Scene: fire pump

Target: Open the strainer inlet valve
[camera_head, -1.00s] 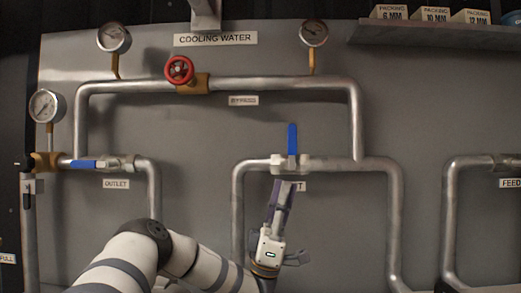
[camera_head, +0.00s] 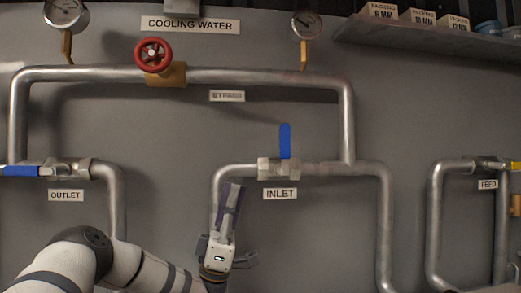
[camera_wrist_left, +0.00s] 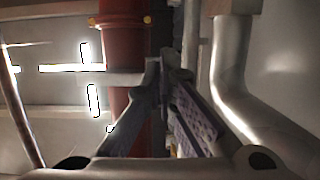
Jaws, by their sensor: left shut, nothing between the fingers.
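The inlet valve (camera_head: 283,168) sits in the pipe right of centre in the head view. Its blue lever handle (camera_head: 285,141) stands upright, across the level pipe. A label reading INLET (camera_head: 280,194) is on the panel below it. My left gripper (camera_head: 231,196) points up, below and left of the valve, in front of the pipe bend. It is shut and empty, apart from the handle. In the left wrist view its fingers (camera_wrist_left: 164,68) are together, and the blue handle does not show. My right gripper is in neither view.
The outlet valve's blue handle (camera_head: 22,170) lies along its pipe at left. A red bypass wheel (camera_head: 154,55) is on the upper pipe. A yellow-handled feed valve (camera_head: 497,165) is at right. In the wrist view a silver pipe (camera_wrist_left: 232,75) runs right of the fingers.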

